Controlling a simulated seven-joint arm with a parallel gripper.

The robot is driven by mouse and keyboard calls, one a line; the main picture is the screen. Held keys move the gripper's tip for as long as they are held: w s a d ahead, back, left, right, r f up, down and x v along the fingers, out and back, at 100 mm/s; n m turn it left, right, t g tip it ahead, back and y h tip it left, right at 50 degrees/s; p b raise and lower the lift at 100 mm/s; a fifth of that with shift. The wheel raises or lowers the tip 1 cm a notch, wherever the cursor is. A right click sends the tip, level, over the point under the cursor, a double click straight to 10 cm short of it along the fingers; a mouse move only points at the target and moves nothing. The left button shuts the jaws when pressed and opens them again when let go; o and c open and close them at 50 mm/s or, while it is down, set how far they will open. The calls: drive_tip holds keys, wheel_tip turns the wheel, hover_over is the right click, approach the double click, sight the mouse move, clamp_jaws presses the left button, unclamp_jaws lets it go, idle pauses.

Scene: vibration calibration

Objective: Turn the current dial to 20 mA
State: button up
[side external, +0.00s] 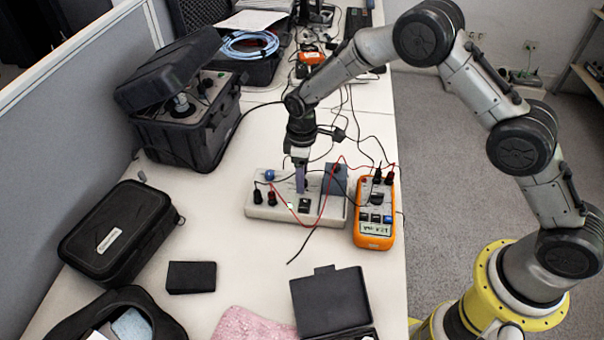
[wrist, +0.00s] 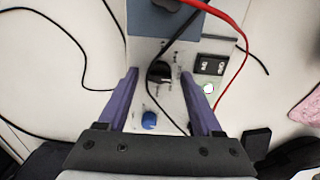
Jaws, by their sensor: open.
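A light grey control box (side external: 325,215) stands on the table. It also shows in the wrist view (wrist: 178,118). A black dial (wrist: 160,72) on its top face lies between the fingertips in the wrist view. My gripper (side external: 300,188) points down over the box, and its purple fingers are open, one on each side of the dial (wrist: 159,73). I cannot tell whether they touch it. A blue knob (side external: 270,175) sits at the box's far left; it also shows in the wrist view (wrist: 148,120). An orange multimeter (side external: 375,230) stands right of the box; its display is too small to read surely.
Red and black leads cross the box and run to the multimeter. A black lead (wrist: 165,45) passes close to the dial. An open black case (side external: 333,300) lies in front, with a small black box (side external: 191,277) to the left.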

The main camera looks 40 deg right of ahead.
clamp_jaws()
drive_tip(key=shift+r+m, duration=0.1)
drive_tip(key=shift+m, duration=0.2)
drive_tip(key=m, duration=0.3)
drive_tip(key=shift+m, duration=0.3)
drive_tip(key=m, duration=0.4)
drive_tip(key=shift+m, duration=0.3)
drive_tip(key=m, duration=0.4)
drive_tip(key=shift+m, duration=0.3)
drive_tip(key=shift+w+m, duration=0.1)
drive_tip(key=shift+m, duration=2.1)
